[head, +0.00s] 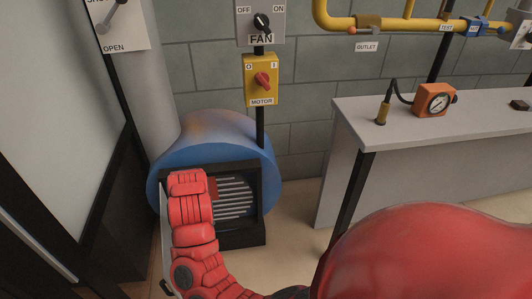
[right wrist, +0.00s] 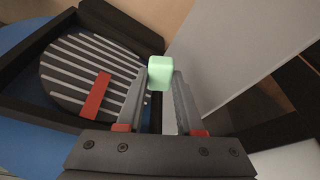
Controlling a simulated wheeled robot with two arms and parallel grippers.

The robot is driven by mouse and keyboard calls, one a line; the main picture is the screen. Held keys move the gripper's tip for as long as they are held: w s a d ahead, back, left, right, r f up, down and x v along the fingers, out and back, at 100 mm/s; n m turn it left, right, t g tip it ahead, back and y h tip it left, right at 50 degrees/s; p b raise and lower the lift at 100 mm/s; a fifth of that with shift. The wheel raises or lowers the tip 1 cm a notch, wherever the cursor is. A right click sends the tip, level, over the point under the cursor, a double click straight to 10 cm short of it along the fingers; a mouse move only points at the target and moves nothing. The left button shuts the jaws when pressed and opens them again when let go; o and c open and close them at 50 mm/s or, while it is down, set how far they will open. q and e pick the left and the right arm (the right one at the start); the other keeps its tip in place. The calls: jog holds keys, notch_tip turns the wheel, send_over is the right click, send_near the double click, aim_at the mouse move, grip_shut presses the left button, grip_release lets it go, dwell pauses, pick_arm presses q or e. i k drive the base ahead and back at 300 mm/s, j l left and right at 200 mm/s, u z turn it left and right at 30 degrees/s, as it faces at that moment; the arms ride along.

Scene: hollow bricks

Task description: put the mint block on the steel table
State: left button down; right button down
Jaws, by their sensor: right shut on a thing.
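The mint block (right wrist: 160,73) is a small pale green block held between the fingertips of my right gripper (right wrist: 158,92) in the right wrist view. The gripper is shut on it, with the block at the very tips. In the head view a red arm of mine reaches up in front of the blue motor; I cannot make out the gripper or the mint block there. A grey table (head: 460,112) stands against the wall at the right of the head view and looks like the steel table. My left gripper is not in view.
The blue motor (head: 214,130) has a dark-framed grille and a red bar (right wrist: 96,96) on it. Yellow pipes (head: 345,24) run above.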

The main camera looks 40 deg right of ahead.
aim_at(489, 111)
jog(key=l+z, duration=0.2)
jog(key=z, duration=1.35)
